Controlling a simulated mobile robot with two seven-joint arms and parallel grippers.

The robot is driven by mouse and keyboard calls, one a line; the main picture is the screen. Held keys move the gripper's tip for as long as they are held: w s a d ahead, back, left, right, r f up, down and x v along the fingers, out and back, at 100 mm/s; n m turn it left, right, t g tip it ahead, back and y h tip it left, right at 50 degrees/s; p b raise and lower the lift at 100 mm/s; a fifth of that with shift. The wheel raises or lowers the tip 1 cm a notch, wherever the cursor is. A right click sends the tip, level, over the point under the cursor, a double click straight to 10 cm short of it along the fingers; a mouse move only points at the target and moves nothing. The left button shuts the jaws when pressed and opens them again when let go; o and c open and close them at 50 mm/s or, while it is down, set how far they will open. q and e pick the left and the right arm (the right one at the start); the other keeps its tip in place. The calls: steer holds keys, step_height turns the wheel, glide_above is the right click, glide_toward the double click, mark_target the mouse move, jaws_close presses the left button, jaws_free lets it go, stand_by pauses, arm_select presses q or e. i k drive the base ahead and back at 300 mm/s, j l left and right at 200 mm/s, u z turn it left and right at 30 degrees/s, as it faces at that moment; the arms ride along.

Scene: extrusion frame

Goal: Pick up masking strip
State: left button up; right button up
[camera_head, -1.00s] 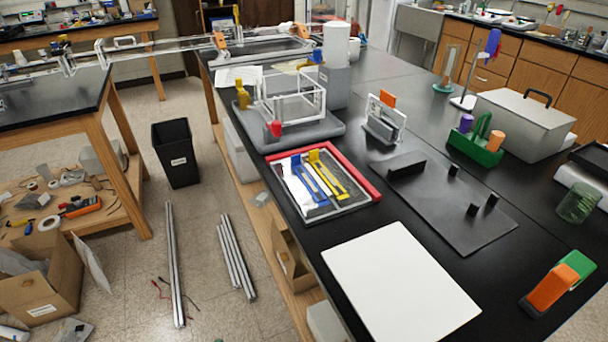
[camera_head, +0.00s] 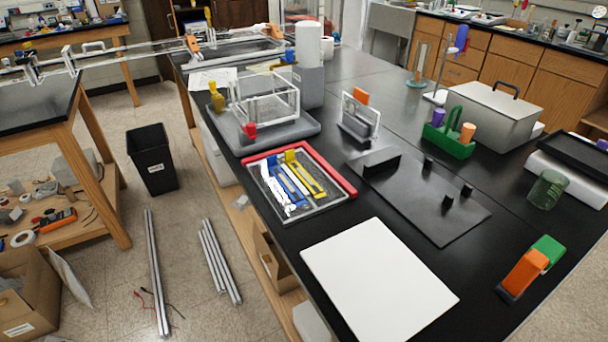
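A shallow tray (camera_head: 316,213) with a pale rim lies on the black bench, with a red edging (camera_head: 341,183) along its back and right. In it lie a blue strip-like piece (camera_head: 270,189) and a yellow strip-like piece (camera_head: 304,176) side by side, with whitish shiny material around them. I cannot tell which piece is the masking strip. Neither of my grippers is in view.
A white sheet (camera_head: 378,280) lies in front of the tray. A dark plate with upright blocks (camera_head: 425,205) is to its right. A clear frame on a grey base (camera_head: 265,100) stands behind. An orange and green piece (camera_head: 527,268) is at front right. Bare bench separates them.

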mark_target(291, 191)
steer(key=j+z, duration=0.15)
steer(key=z, duration=0.25)
steer(key=i+j+z, duration=0.1)
steer(key=z, duration=0.3)
steer(key=j+z, duration=0.2)
steer(key=z, duration=0.2)
steer(key=j+z, duration=0.25)
steer(key=j, duration=0.2)
steer(key=k+j+z, duration=0.25)
steer(key=j, duration=0.2)
steer(key=k+j, duration=0.1)
steer(key=j, duration=0.4)
steer(key=k+j+z, duration=0.1)
steer(key=j, duration=0.4)
